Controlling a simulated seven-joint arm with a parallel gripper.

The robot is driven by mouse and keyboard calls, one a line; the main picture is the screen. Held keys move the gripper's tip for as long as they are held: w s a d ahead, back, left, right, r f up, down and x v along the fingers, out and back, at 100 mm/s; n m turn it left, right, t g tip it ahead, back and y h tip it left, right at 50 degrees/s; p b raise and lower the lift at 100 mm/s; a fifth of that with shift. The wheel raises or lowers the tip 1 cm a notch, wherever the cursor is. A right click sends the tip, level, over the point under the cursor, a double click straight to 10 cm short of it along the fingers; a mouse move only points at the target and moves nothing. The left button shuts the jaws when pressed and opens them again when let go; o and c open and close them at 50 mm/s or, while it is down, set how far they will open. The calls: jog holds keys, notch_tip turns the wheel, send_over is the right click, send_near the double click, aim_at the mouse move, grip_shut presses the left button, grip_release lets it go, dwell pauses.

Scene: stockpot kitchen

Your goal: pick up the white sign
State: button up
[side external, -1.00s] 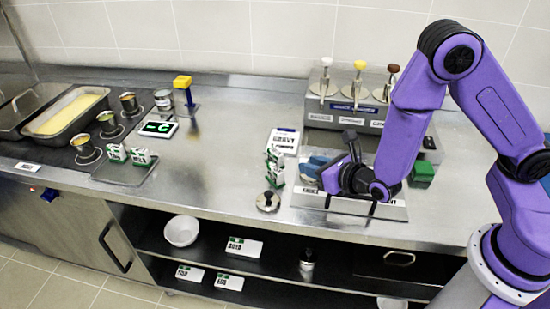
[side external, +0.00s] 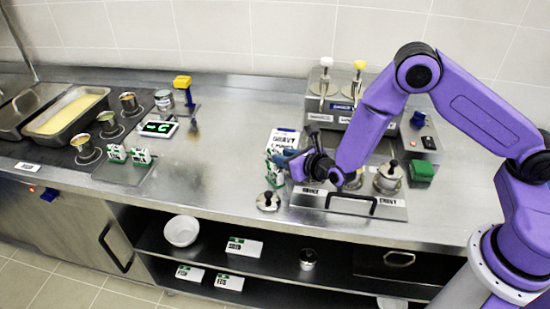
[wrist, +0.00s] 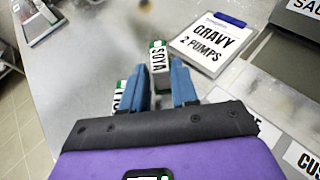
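The white sign (side external: 283,140) reads GRAVY, 2 PUMPS, has a blue clip at its top, and lies on the steel counter. In the wrist view the sign (wrist: 205,52) lies ahead and right of my fingers, with nothing covering it. My gripper (side external: 283,160) is just in front of the sign in the side view, apart from it. In the wrist view my gripper (wrist: 160,78) has its two blue fingers spread. A SOYA carton (wrist: 158,62) shows in the gap between them; I cannot tell whether it is between or beyond the fingertips.
Another small green-and-white carton (wrist: 121,98) stands left of my fingers. A steel lid with a black knob (side external: 267,201) lies near the counter's front edge. A pump dispenser (side external: 330,100) stands behind, and a tray with steel pots (side external: 388,176) lies right.

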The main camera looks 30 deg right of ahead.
jog(key=shift+w+a+f, duration=0.1)
jog(key=shift+w+f, duration=0.1)
jog(key=shift+w, duration=0.35)
grip_shut()
jog(key=shift+r, duration=0.1)
